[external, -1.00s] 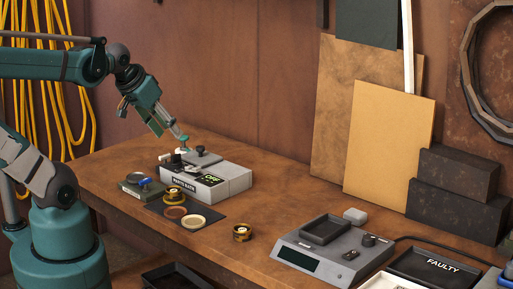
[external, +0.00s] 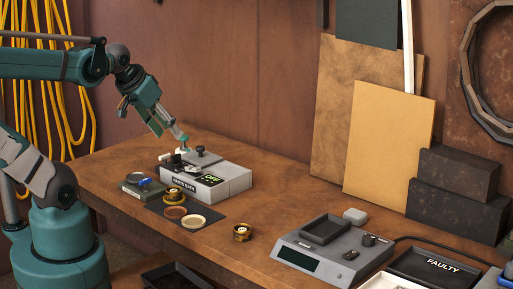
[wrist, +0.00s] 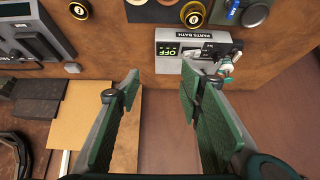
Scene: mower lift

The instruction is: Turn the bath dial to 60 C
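The parts bath (external: 232,181) is a light grey box on the bench, and its green display reads OFF. It also shows upside down in the wrist view (wrist: 170,66). A dark knob (external: 200,149) stands on its top; I cannot make out a scale on it. A teal-topped white fitting (external: 183,144) is at the bath's back left, and it also shows in the wrist view (wrist: 226,69). My gripper (external: 172,130) hangs above the back left of the bath. In the wrist view my gripper (wrist: 160,78) has its fingers wide apart with nothing between them.
A grey instrument (external: 320,250) and a FAULTY tray (external: 436,266) stand at right. Boards (external: 385,140) lean on the wall.

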